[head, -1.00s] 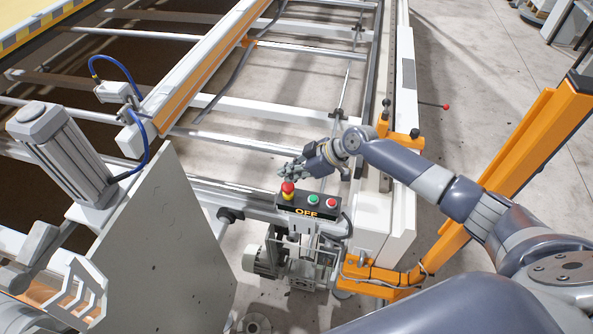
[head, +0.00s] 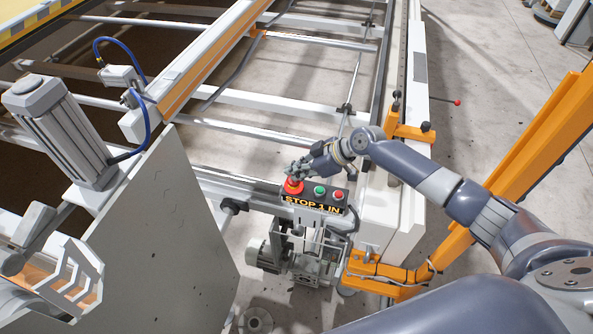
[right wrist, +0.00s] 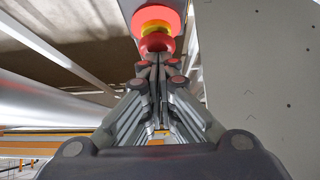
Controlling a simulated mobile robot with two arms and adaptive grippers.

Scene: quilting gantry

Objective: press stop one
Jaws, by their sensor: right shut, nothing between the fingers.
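The control box (head: 316,203) is black and shows "STOP 1 IN" in orange letters on its front. On its top are a red mushroom stop button (head: 293,187) at the left, a green button (head: 320,190) and a smaller red button (head: 338,195). My right gripper (head: 297,174) is shut and empty, its fingertips at the red stop button. In the right wrist view the shut fingertips (right wrist: 156,62) meet the red button head (right wrist: 157,42), with a yellow ring and a bright red disc beyond it. My left gripper does not show.
The gantry's white rails (head: 250,100) lie behind the box. A large grey plate (head: 165,235) stands at the left, with a grey motor (head: 62,130) above it. An orange post (head: 520,150) rises at the right.

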